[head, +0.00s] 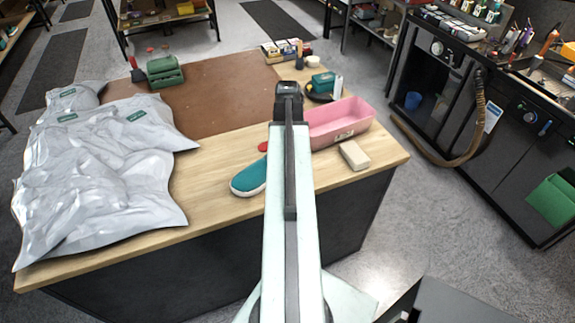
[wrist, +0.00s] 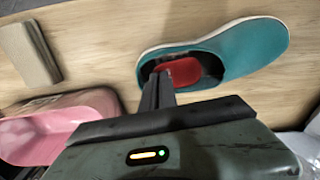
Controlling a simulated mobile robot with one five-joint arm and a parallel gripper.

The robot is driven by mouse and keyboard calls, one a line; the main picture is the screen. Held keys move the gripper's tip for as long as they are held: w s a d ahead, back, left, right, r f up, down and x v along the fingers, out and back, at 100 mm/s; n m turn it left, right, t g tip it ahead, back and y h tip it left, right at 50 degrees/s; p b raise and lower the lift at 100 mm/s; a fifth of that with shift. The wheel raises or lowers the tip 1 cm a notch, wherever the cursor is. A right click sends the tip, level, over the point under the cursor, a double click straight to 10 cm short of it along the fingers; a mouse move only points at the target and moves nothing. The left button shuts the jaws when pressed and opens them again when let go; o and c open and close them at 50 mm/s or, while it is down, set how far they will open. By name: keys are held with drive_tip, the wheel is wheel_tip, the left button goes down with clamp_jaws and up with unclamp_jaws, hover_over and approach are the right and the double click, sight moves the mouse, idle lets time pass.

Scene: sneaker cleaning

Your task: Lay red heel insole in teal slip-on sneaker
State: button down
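The teal slip-on sneaker (head: 249,179) lies on the wood strip at the table's front, toe toward the lower left. My arm hides its heel end in the head view. In the wrist view the sneaker (wrist: 245,52) shows its dark opening, with the toe to the right. The red heel insole (wrist: 181,72) appears over that opening, against my fingertips. My gripper (wrist: 160,80) looks shut on its edge. In the head view a bit of the red insole (head: 263,146) shows left of my arm, seemingly just above the shoe. The exact gap is unclear.
A pink bin (head: 340,122) and a beige block (head: 354,155) are right of my arm. Silvery bags (head: 100,165) cover the table's left. A green caddy (head: 165,72) stands at the back left. The brown mat (head: 225,95) is mostly clear.

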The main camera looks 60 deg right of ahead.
wheel_tip(320, 180, down, 4)
drive_tip(key=b, duration=0.4)
drive_tip(key=shift+r, duration=0.25)
drive_tip(key=shift+f, duration=0.2)
drive_tip(key=c, duration=2)
unclamp_jaws()
drive_tip(key=shift+o, duration=0.2)
drive_tip(key=shift+r, duration=0.1)
wheel_tip(320, 180, up, 12)
drive_tip(key=p, duration=1.2)
drive_tip(key=shift+r+p, duration=0.25)
drive_tip(key=shift+p, duration=0.15)
drive_tip(key=shift+f, duration=0.1)
